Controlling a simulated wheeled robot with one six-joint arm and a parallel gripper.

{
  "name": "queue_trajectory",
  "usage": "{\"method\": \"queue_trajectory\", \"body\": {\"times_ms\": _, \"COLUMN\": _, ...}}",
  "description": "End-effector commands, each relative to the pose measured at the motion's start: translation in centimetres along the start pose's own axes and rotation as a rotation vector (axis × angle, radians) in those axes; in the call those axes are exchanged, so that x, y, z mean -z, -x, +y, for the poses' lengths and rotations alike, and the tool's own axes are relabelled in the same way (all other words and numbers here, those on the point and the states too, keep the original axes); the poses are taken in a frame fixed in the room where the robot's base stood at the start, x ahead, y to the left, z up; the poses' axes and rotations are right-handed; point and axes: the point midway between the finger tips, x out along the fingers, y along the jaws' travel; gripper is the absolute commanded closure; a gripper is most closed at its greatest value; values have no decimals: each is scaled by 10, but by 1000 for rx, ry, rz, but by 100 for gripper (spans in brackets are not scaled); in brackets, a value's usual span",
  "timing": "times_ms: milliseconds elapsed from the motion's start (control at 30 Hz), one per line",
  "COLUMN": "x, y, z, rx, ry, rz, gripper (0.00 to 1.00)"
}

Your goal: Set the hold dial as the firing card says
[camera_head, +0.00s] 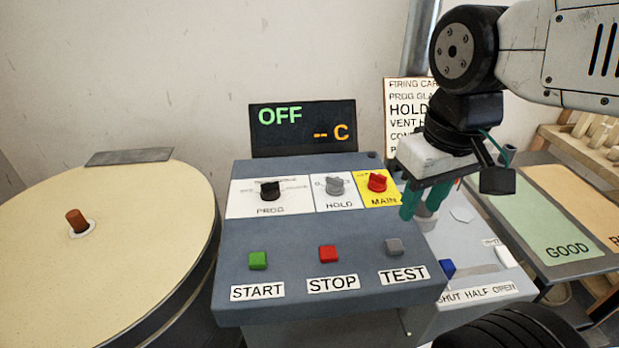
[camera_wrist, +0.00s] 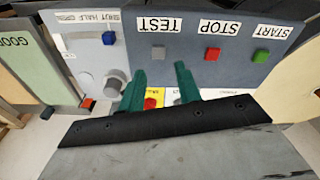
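The hold dial (camera_head: 336,185) is a grey knob on a white plate labelled HOLD, between the black PROG dial (camera_head: 270,190) and the red MAIN switch (camera_head: 377,181). Its exact setting is too small to read. The firing card (camera_head: 400,96) stands behind the panel; its HOLD line shows, but my arm hides the value. My gripper (camera_head: 422,204) has green fingers pointing down, right of the MAIN switch and apart from the hold dial. In the wrist view my gripper (camera_wrist: 158,84) is open and empty, with the red MAIN switch (camera_wrist: 151,103) seen between its fingers.
The display (camera_head: 303,129) reads OFF and "-- C". Green START (camera_head: 258,260), red STOP (camera_head: 328,253) and grey TEST (camera_head: 394,246) buttons line the panel's front. A round kiln lid (camera_head: 140,235) is at left. A lower vent panel (camera_head: 478,293) and a green GOOD mat (camera_head: 560,225) are at right.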

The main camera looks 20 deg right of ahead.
Motion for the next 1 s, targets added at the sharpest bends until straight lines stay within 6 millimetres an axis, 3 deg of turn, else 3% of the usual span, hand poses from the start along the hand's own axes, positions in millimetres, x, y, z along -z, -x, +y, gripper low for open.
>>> {"method": "queue_trajectory", "body": {"times_ms": 233, "x": 96, "y": -2, "z": -1, "rx": 13, "ry": 267, "rz": -52, "gripper": 66}}
{"method": "queue_trajectory", "body": {"times_ms": 400, "x": 164, "y": -21, "z": -6, "rx": 27, "ry": 461, "rz": -78, "gripper": 66}}
{"method": "queue_trajectory", "body": {"times_ms": 500, "x": 193, "y": -34, "z": -8, "rx": 34, "ry": 547, "rz": -89, "gripper": 66}}
{"method": "queue_trajectory", "body": {"times_ms": 700, "x": 223, "y": -51, "z": -12, "rx": 42, "ry": 640, "rz": -98, "gripper": 66}}
{"method": "queue_trajectory", "body": {"times_ms": 1000, "x": 222, "y": -88, "z": -14, "rx": 44, "ry": 652, "rz": -101, "gripper": 66}}
